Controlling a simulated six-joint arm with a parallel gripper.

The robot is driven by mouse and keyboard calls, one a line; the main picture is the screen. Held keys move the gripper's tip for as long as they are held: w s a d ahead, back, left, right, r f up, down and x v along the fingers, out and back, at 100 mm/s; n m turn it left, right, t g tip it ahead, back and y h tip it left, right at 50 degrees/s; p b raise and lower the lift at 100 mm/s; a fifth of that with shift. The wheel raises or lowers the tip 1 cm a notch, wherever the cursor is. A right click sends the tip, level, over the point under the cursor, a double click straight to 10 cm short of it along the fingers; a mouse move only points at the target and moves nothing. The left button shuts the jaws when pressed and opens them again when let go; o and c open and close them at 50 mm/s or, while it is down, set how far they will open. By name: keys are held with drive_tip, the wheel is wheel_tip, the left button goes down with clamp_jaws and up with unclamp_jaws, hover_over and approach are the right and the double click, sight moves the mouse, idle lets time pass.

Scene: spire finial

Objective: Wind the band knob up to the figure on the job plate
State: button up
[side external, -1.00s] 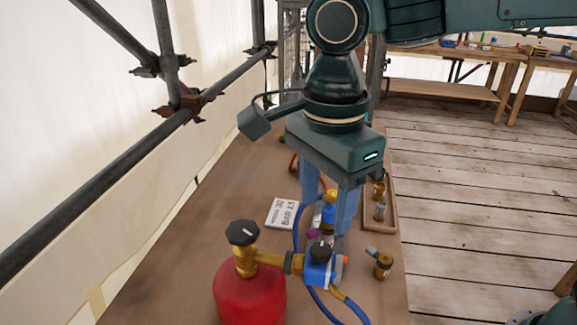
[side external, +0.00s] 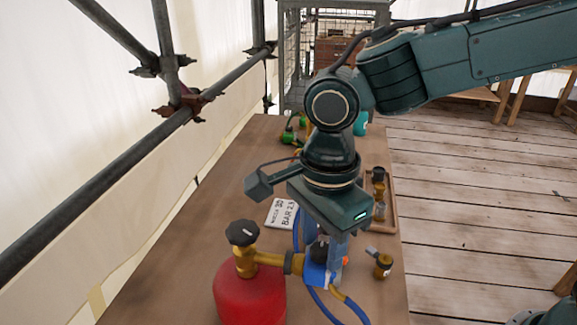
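The blue regulator (side external: 315,277) sits on brass fittings beside the red gas cylinder (side external: 250,300). Its black knob (side external: 318,252) is mostly hidden by my gripper. My gripper (side external: 326,256) points down over the regulator, with one finger on each side of the knob. Whether the fingers press on the knob cannot be made out. The white job plate (side external: 281,213) lies on the table behind the cylinder. It reads roughly "NOZZLE 30, BAR 2.3", in small print. Another black knob (side external: 242,232) tops the cylinder's brass valve.
A wooden tray (side external: 391,210) holds more fittings. Blue hose (side external: 352,307) loops around the regulator. Green-ended parts (side external: 292,134) lie farther back. The table's left side is clear.

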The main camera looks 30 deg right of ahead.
drive_tip(key=c, duration=0.7)
